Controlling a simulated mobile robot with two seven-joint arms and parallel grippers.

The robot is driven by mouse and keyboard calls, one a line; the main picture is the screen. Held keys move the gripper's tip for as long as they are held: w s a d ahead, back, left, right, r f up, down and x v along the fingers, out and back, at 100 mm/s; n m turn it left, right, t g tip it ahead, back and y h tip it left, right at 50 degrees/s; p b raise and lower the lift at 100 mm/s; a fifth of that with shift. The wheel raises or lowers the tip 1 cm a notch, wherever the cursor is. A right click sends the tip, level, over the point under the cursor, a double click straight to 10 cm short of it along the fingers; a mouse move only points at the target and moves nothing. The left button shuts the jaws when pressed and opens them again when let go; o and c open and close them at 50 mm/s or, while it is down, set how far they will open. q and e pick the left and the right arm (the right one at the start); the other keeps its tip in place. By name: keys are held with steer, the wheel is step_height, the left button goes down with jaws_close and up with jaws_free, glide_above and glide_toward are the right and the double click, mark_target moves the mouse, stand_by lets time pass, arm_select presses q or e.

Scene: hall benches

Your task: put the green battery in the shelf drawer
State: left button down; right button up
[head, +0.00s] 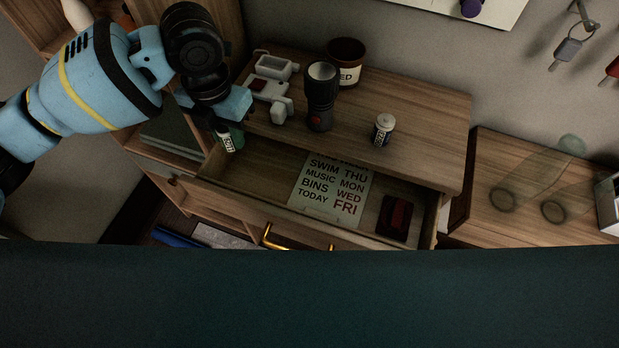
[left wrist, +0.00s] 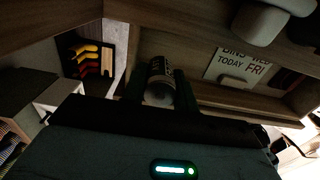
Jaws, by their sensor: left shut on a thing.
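The green battery (head: 230,140) is held by my left gripper (head: 224,122), which is shut on it. It hangs over the left end of the open drawer (head: 262,165); I cannot tell whether it touches the drawer floor. In the left wrist view the battery (left wrist: 160,82) is between the dark fingers, with the drawer behind it. The drawer is pulled out below the wooden shelf top (head: 425,115) and has a gold handle (head: 290,244). My right gripper is not in view.
In the drawer lie a printed note (head: 331,188) and a dark red object (head: 397,216). On the top stand a torch (head: 320,97), a brown pot (head: 346,62), a white device (head: 270,88) and another battery (head: 384,130). The drawer floor left of the note is clear.

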mark_target(242, 173)
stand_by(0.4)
arm_select(q)
steer(key=shift+f+b, duration=0.35)
steer(key=shift+f, duration=4.6)
steer(key=shift+f, duration=0.15)
steer(key=c, duration=1.4)
jaws_free()
steer(key=shift+o, duration=0.2)
step_height(242, 173, up, 12)
steer(key=shift+r+p, duration=0.15)
steer(key=shift+p, duration=0.35)
